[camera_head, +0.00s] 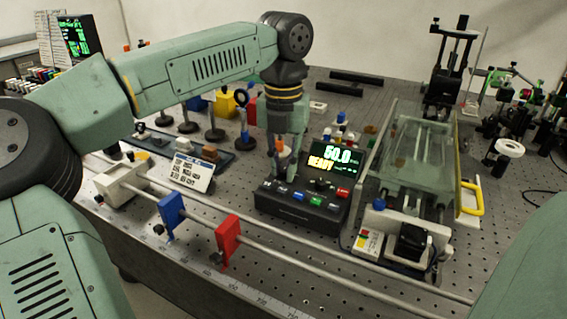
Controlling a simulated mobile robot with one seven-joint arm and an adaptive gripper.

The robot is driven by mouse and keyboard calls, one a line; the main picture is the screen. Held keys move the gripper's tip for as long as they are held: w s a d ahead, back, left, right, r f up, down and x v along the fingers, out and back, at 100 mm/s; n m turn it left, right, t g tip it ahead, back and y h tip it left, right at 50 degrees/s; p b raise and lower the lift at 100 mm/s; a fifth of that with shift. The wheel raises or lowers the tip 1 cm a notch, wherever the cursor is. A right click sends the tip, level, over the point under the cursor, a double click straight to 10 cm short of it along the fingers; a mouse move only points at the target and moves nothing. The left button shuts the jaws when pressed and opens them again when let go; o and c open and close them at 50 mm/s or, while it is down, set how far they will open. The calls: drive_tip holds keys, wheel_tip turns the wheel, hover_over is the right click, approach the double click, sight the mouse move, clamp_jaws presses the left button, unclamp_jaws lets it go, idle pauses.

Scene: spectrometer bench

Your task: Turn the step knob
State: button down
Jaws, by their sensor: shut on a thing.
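A black control box (296,207) stands on the bench in the middle of the view. Its screen (329,158) reads 50.0 in white and READY in yellow, with small green text at the right. A row of coloured buttons (299,196) runs along its front. My gripper (281,174) points down at the left part of the box, left of the screen. Its fingers are shut at the place of the step knob, which they hide almost wholly. I cannot make out the knob's turn.
A rail (317,267) with a blue block (171,214) and a red block (229,240) runs in front. A labelled card (191,172) stands left of the box. A clear-covered stage (416,158) stands right. Several posts and optics fill the back.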

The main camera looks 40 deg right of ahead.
sight(284, 169)
idle(0.3)
drive_tip(key=c, duration=1.8)
unclamp_jaws()
drive_tip(key=shift+r, duration=0.15)
wheel_tip(284, 169, up, 12)
